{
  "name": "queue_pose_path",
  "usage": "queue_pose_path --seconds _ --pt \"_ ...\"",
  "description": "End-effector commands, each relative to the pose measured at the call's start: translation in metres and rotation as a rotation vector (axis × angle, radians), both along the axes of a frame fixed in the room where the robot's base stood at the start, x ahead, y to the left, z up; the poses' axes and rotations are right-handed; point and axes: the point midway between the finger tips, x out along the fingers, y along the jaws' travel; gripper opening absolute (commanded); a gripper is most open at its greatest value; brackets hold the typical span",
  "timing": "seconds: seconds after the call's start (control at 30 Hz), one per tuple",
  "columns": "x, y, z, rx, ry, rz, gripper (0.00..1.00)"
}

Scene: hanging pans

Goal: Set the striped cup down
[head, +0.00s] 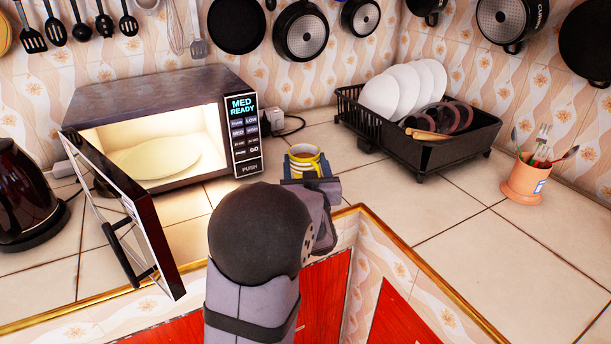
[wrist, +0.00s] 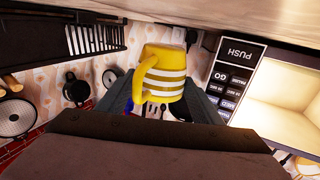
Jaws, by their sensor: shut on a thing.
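The striped cup (head: 296,150) is yellow with white bands and stands just right of the microwave's control panel in the head view. In the wrist view the cup (wrist: 165,82) sits between the two fingers, with its yellow handle towards the left. My gripper (head: 308,183) is shut on the cup; the fingers also show in the wrist view (wrist: 160,100). My arm hides the cup's lower part in the head view. I cannot tell whether its base touches the counter.
The microwave (head: 160,92) stands open at the left, lit, with a plate (head: 155,161) inside. Its door (head: 122,215) juts forward. A black dish rack (head: 455,155) is at the right, and a utensil pot (head: 526,184) beyond. Tiled counter (head: 400,200) is clear before the rack.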

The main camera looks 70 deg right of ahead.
Motion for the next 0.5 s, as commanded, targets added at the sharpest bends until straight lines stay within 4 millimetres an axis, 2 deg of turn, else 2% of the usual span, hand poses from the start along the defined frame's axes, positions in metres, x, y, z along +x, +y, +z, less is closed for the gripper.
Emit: queue_pose_path --seconds 0.3,0.5 --pt "0.000 0.000 -0.033 0.001 -0.001 -0.001 0.28" --pt "0.000 0.000 -0.034 -0.003 0.000 0.000 0.28"
